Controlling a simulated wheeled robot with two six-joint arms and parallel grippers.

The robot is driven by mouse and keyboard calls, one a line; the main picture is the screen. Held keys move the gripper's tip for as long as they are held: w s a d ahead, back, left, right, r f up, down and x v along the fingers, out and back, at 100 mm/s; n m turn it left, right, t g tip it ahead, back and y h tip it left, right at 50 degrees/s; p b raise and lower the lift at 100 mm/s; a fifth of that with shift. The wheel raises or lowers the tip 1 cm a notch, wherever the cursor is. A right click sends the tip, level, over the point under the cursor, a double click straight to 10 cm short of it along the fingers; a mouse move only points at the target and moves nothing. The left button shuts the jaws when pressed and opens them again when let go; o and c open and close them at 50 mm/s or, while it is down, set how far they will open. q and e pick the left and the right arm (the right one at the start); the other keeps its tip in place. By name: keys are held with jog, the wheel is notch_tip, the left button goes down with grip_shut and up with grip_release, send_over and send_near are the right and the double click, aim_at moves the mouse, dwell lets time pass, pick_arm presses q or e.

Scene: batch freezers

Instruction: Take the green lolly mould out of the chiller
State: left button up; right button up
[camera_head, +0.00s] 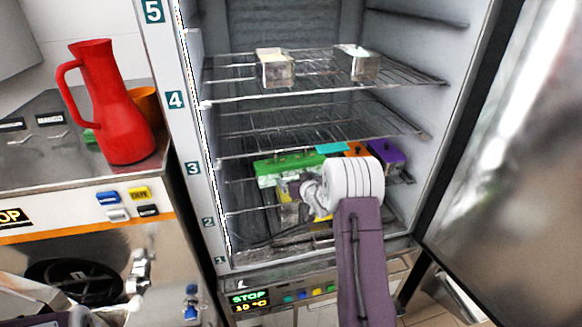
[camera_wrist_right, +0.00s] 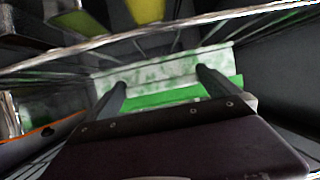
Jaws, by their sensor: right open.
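In the right wrist view, the open fingers (camera_wrist_right: 160,82) are spread in front of the frosted green mould (camera_wrist_right: 150,76). I cannot tell whether they touch it. My left gripper cannot be made out.
Teal (camera_head: 333,148), orange (camera_head: 355,149) and purple (camera_head: 388,154) moulds sit to the right of the green one. Wire shelf edges run above and below. Two metal tins (camera_head: 276,70) stand on the upper shelf (camera_head: 310,90). A red jug (camera_head: 108,105) stands on the left counter.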

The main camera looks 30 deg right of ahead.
jog(key=shift+w+a+f, duration=0.15)
jog(key=shift+w, duration=0.2)
jog(key=shift+s, duration=0.2)
jog(key=c, duration=1.6)
jog(key=shift+w+r, duration=0.2)
jog(key=shift+c, duration=0.2)
